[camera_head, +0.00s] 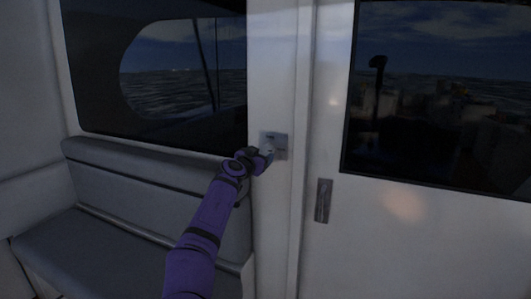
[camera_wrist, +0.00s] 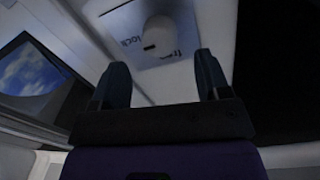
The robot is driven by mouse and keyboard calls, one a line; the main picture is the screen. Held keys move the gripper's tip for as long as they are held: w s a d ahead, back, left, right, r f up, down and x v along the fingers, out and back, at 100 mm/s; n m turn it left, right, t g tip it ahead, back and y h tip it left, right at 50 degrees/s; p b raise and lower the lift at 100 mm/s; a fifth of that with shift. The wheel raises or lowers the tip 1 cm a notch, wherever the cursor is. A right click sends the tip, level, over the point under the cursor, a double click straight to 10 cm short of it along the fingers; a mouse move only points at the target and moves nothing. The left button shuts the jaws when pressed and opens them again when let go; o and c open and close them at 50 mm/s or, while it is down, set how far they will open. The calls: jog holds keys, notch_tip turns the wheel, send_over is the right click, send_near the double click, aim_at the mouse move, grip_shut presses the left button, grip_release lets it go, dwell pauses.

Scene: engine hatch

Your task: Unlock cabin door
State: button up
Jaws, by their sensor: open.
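The cabin door (camera_head: 425,235) is white with a large dark window and fills the right of the head view. A small metal lock plate (camera_head: 281,138) is on the white post left of the door. In the wrist view the lock plate (camera_wrist: 125,22) carries a round pale knob (camera_wrist: 158,36) and partly readable lettering, including "lock". My gripper (camera_head: 266,153) is at the plate, partly covering it in the head view. In the wrist view my gripper (camera_wrist: 160,85) has its two dark fingers spread, with the knob beyond and between them. Whether a finger touches the knob cannot be told.
A recessed handle (camera_head: 323,201) is on the door's left edge, right of my gripper. A grey cushioned bench (camera_head: 150,190) stands left of the post, under a dark window (camera_head: 165,75). The space before the door looks clear.

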aim_at(267, 150)
jog(key=shift+x, duration=2.15)
jog(key=c, duration=0.9)
